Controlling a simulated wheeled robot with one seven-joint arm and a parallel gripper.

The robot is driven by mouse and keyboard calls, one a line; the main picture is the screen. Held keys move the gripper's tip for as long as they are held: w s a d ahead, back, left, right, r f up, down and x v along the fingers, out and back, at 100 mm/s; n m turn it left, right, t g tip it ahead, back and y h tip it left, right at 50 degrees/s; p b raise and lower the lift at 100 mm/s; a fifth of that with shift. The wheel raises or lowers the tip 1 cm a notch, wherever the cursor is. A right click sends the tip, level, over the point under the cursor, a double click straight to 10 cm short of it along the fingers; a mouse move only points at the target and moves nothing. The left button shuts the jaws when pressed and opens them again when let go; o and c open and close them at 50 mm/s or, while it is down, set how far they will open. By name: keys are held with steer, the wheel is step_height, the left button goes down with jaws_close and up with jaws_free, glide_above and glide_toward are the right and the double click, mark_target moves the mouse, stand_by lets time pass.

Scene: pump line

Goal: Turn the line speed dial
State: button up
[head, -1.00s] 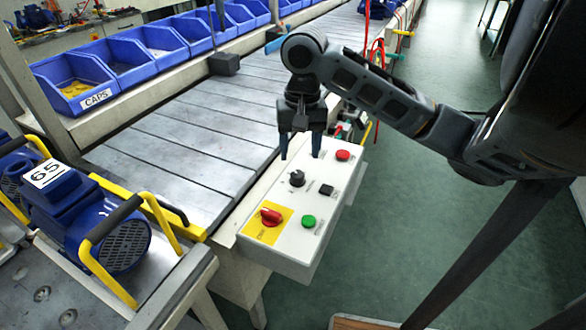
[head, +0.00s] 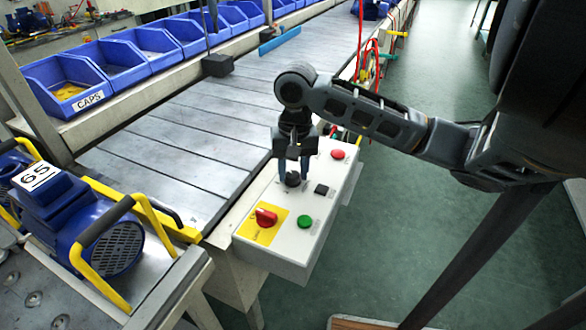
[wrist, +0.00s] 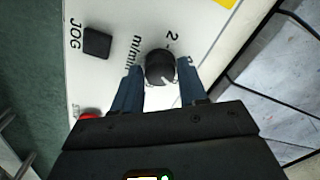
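The line speed dial (head: 293,179) is a small black round knob on the white control panel (head: 283,242). It also shows in the wrist view (wrist: 160,68), with a pale pointer mark on it and printed "m/min" and "2" beside it. My gripper (head: 294,173) points down over the dial. In the wrist view its two blue-grey fingers (wrist: 160,85) stand apart, one at each side of the dial. A narrow gap seems to show between each finger and the dial; I cannot tell whether either touches it.
On the panel sit a red rotary switch (head: 265,217) on a yellow plate, a green button (head: 304,221), a black JOG button (head: 321,189) and a red button (head: 337,154). The conveyor (head: 180,140) runs alongside. A blue pump (head: 75,215) stands at left.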

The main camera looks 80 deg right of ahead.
steer(key=c, duration=0.7)
steer(key=shift+o, duration=0.2)
steer(key=n+b, duration=0.1)
steer(key=n, duration=0.4)
steer(key=shift+n, duration=0.3)
steer(key=n+b, duration=0.2)
steer(key=n, duration=0.4)
steer(key=shift+n, duration=0.3)
steer(key=o, duration=1)
steer(key=shift+o, duration=0.2)
steer(key=shift+r, duration=0.1)
